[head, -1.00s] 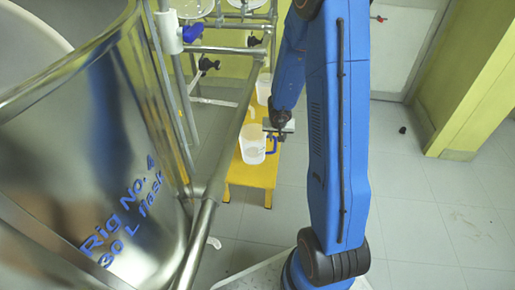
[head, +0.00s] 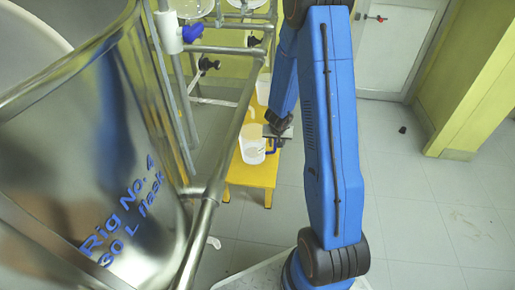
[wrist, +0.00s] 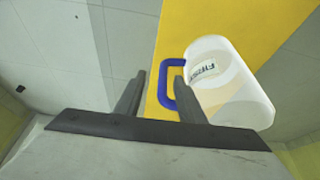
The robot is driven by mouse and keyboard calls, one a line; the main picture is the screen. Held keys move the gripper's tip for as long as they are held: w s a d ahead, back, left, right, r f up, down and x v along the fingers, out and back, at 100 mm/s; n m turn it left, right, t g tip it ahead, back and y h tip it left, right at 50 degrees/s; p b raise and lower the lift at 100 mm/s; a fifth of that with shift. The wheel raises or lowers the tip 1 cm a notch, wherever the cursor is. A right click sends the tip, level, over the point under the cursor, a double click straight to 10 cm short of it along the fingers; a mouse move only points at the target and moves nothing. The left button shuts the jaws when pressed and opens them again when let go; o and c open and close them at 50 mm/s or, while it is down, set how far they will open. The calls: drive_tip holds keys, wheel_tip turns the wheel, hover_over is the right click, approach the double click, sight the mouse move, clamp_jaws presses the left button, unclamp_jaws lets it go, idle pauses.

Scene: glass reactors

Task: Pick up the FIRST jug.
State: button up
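The FIRST jug (wrist: 228,82) is a translucent white jug with a blue handle and a label, only the first letters of which are readable. It stands on a yellow stool (head: 250,180). The same jug (head: 251,153) shows in the head view, partly hidden by my gripper. My gripper (wrist: 160,82) is open. The blue handle (wrist: 166,82) shows between its two fingers, nearer the right finger, which overlaps part of the handle and the jug's side. I cannot tell whether the fingers touch it. In the head view, my gripper (head: 277,136) is at the jug's upper right.
A second translucent jug (head: 263,90) stands farther back on the yellow stool. A metal pipe frame (head: 236,125) and a large shiny vessel (head: 90,170) marked Rig No. 4 fill the left.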

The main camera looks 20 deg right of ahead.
sight(275, 147)
drive_tip(key=shift+w+a+x, duration=0.1)
drive_tip(key=shift+w+x, duration=0.1)
drive_tip(key=shift+x, duration=1.5)
drive_tip(key=shift+w+a+x, duration=0.15)
drive_tip(key=shift+w+x, duration=0.05)
drive_tip(key=shift+x, duration=1.5)
drive_tip(key=shift+r, duration=0.1)
clamp_jaws()
